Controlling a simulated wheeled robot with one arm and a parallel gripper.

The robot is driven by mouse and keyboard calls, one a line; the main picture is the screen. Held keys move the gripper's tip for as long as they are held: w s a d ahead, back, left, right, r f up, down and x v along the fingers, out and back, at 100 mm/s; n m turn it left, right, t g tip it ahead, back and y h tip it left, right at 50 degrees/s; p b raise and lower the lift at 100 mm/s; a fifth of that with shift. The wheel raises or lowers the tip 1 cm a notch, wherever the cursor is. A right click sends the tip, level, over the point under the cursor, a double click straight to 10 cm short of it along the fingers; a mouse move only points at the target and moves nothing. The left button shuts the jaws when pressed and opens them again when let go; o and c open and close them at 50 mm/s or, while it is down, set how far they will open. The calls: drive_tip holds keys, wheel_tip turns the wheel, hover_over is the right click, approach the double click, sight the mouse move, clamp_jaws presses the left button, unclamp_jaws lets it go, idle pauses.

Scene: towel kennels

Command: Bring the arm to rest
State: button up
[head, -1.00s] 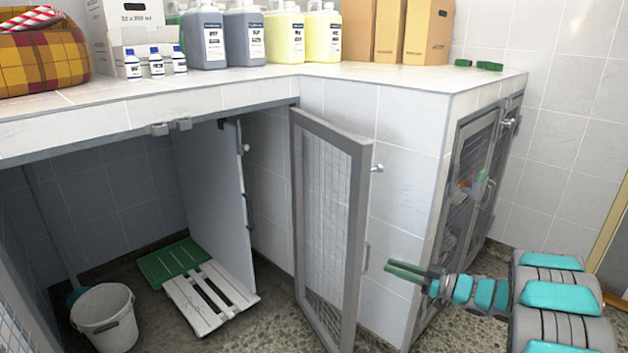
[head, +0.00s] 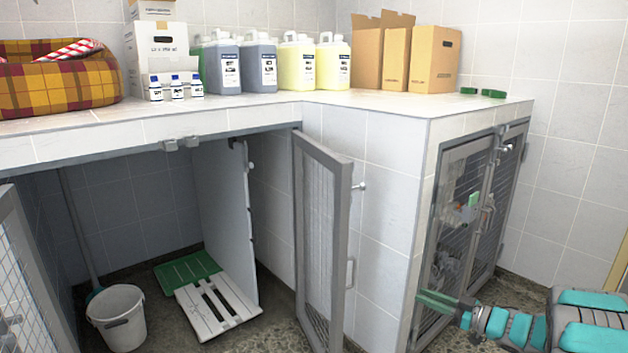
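My gripper (head: 440,302) is at the lower right in the head view, at the end of my grey and teal arm. Its long green fingers point left and lie close together, in front of the closed mesh kennel doors at the right. I see nothing held between them, but they are too small and edge-on to tell whether a gap remains. An open mesh kennel door (head: 318,240) stands to the left of the gripper, apart from it.
A tiled counter (head: 370,112) carries jugs (head: 259,65), cardboard boxes (head: 434,60) and a plaid pet bed (head: 55,85). Below it, an open kennel holds a white slatted board (head: 217,306) and a bucket (head: 118,318). Speckled floor is clear around the door.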

drive_tip(key=w+d+r+m+t+h, duration=0.2)
drive_tip(key=w+d+r+m+h, duration=0.1)
drive_tip(key=w+d+r+h, duration=0.55)
drive_tip(key=s+d+r+m+g+h, duration=0.1)
drive_tip(key=s+r+m+g+h, duration=0.3)
drive_tip(key=s+h, duration=0.6)
drive_tip(key=s+a+f+m+g+y, duration=0.1)
drive_tip(key=s+a+g, duration=0.2)
drive_tip(key=s+a, duration=0.5)
drive_tip(key=s+a+f+m+g+y, duration=0.1)
drive_tip(key=s+a+g, duration=0.3)
drive_tip(key=s, duration=1.9)
drive_tip(key=s+a+f+m+g+y, duration=0.1)
drive_tip(key=s+a+f+g+y, duration=0.1)
drive_tip(key=s+a, duration=1.1)
drive_tip(key=s+g+y, duration=0.1)
drive_tip(key=s+g, duration=0.1)
drive_tip(key=s, duration=0.1)
drive_tip(key=shift+f, duration=0.3)
